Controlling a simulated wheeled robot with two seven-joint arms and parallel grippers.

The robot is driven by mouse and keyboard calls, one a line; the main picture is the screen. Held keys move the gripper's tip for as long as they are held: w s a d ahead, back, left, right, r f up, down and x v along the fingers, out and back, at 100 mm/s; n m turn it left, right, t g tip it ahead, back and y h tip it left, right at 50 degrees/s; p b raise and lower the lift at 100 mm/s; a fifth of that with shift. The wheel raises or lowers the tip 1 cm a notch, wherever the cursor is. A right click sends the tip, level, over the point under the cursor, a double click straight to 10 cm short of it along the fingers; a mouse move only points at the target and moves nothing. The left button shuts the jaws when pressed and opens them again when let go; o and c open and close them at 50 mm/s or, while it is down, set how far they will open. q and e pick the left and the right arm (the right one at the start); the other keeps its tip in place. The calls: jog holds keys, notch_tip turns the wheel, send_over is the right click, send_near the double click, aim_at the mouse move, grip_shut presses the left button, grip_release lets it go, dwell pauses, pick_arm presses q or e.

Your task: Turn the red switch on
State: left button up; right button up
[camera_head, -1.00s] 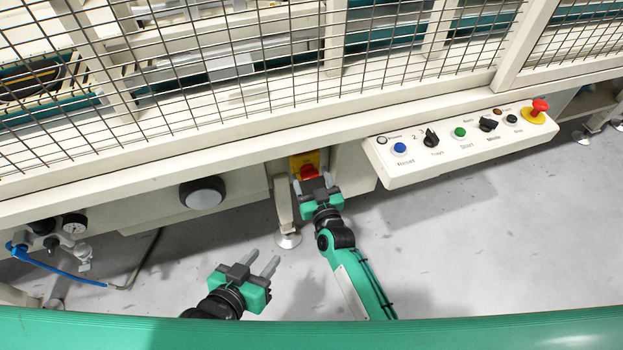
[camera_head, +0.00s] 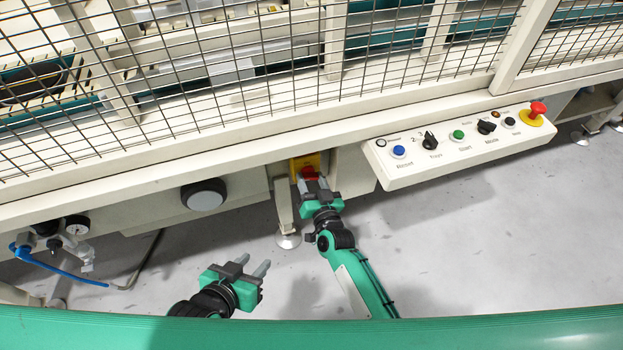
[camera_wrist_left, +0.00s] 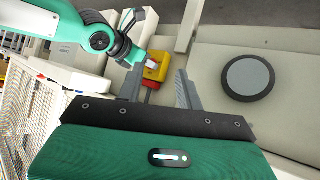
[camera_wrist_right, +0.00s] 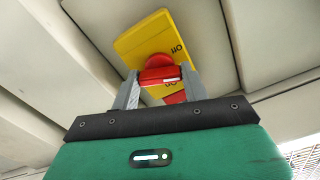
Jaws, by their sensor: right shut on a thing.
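The red switch (camera_wrist_right: 160,72) sits on a yellow plate (camera_wrist_right: 146,40) lettered "on" and "off", on the machine's cream front below the fence. In the head view the red switch (camera_head: 309,172) is partly hidden by my right gripper (camera_head: 314,184). In the right wrist view my right gripper (camera_wrist_right: 160,88) has its fingers shut on the switch's red handle, one on each side. My left gripper (camera_head: 253,266) is open and empty, low at the left and apart from the machine. The yellow plate also shows in the left wrist view (camera_wrist_left: 157,62), beyond the left fingers.
A control panel (camera_head: 440,170) with buttons, knobs and a red emergency stop (camera_head: 537,109) juts out at the right. Grey floor is clear in front.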

jog(key=shift+m, duration=1)
jog(key=m, duration=0.2)
jog(key=shift+m, duration=0.4)
jog(key=m, duration=0.2)
jog(key=shift+f+m, duration=0.1)
jog(key=shift+m, duration=1.1)
jog(key=shift+m+b, duration=0.3)
jog(key=shift+m, duration=0.6)
pick_arm(q)
jog(key=shift+w+d+t+h+b, duration=0.15)
jog(key=shift+d+t+h+b, duration=0.25)
jog(key=shift+d+t, duration=0.45)
pick_arm(e)
jog(key=shift+m, duration=1.5)
pick_arm(q)
jog(key=shift+d, duration=0.25)
pick_arm(e)
jog(key=o, duration=1)
